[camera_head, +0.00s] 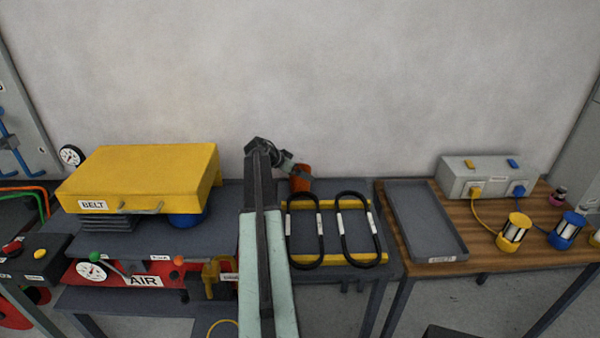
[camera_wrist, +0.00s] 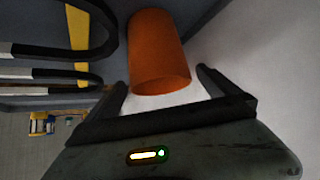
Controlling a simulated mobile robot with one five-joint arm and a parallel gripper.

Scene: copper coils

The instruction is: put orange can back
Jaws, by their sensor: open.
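The orange can (camera_head: 301,176) is at the back of the dark grey bench, near the wall, behind the black looped belts. It looks plain and cylindrical. In the wrist view the orange can (camera_wrist: 158,45) fills the upper middle, with its near end facing me. My gripper (camera_head: 288,167) is at the can's upper left in the head view. In the wrist view my gripper (camera_wrist: 160,82) is open, one finger to each side of the can's near end. I see a gap on both sides, and no clear contact. The can's base is hidden in the head view.
Two black loops (camera_head: 320,230) lie on yellow bars just in front of the can. A yellow box marked BELT (camera_head: 140,175) stands left. An empty grey tray (camera_head: 425,220) lies on the wooden bench (camera_head: 480,245) at right. The wall (camera_head: 350,90) is close behind the can.

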